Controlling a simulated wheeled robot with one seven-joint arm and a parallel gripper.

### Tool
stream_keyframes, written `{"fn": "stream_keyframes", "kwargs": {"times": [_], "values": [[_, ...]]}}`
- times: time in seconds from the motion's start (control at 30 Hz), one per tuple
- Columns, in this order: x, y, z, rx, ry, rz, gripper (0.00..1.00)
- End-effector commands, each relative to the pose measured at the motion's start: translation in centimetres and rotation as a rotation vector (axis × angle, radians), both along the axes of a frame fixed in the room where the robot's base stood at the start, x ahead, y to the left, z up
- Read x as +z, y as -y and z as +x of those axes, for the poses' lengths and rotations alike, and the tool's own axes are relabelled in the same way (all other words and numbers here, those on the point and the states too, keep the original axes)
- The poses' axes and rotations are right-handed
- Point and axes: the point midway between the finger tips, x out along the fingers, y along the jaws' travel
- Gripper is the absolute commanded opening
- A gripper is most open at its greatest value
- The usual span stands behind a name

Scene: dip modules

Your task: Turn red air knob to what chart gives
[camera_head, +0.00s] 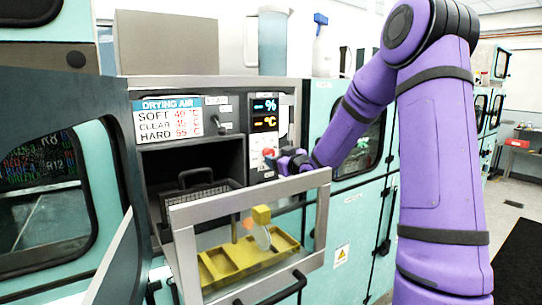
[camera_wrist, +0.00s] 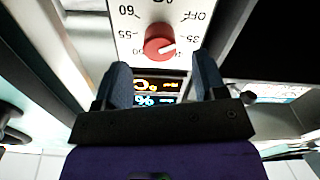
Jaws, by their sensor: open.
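The red air knob (camera_head: 268,153) is on the grey panel below the display. In the wrist view the red knob (camera_wrist: 159,43) sits between and just beyond my fingertips, its white mark pointing right toward the 35 side. The dial around it reads 60, 55, 35 and OFF; other numbers are partly hidden. My gripper (camera_wrist: 162,68) is open, a finger on each side of the knob, apart from it; it also shows in the head view (camera_head: 283,161). The drying air chart (camera_head: 168,118) reads soft 40, clear 45 and hard 55 °C.
A dark wire basket (camera_head: 207,196) sits in the open bay. Below my gripper, an open clear-fronted drawer (camera_head: 320,205) holds a yellow tray (camera_head: 225,265) and a yellow clip with a clear round piece.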

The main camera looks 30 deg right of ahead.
Motion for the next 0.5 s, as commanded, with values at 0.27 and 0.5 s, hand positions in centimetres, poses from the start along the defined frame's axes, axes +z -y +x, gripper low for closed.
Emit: {"fn": "stream_keyframes", "kwargs": {"times": [0.27,0.5], "values": [[0.0,-0.1,3.4,0.000,0.001,0.000,0.65],[0.0,-0.2,4.0,0.000,-0.001,-0.001,0.65]]}}
